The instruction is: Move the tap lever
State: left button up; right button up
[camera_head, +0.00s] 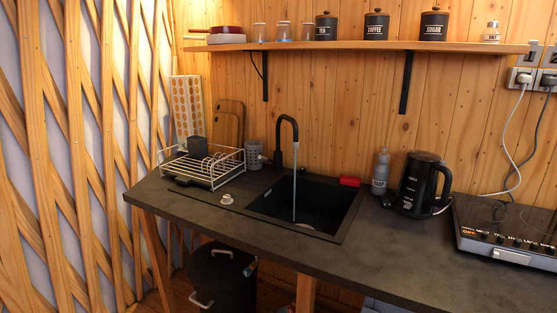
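A black gooseneck tap (278,142) stands behind the dark sink (335,207) in the counter. A thin stream of water (294,185) falls from its spout into the basin. A small dark part, seemingly the tap lever (267,160), sticks out at the left of the tap's base; it is too small to tell its exact angle. Neither of my grippers is in view.
A dish rack (202,166) and a grey perforated holder (254,155) stand left of the tap. A red item (350,181), a bottle (380,172), a black kettle (424,184) and a hob (508,229) are to the right. A shelf (340,45) hangs above.

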aim_at(262, 158)
jog(key=j+z, duration=0.1)
jog(key=z, duration=0.25)
jog(key=i+j+z, duration=0.1)
jog(key=z, duration=0.2)
jog(key=j+z, duration=0.2)
jog(key=z, duration=0.15)
jog(key=j+z, duration=0.5)
jog(key=j, duration=0.4)
jog(key=j+z, duration=0.2)
jog(key=j, duration=1.25)
jog(key=k+j, duration=0.1)
jog(key=j, duration=1.05)
jog(key=k+z, duration=0.05)
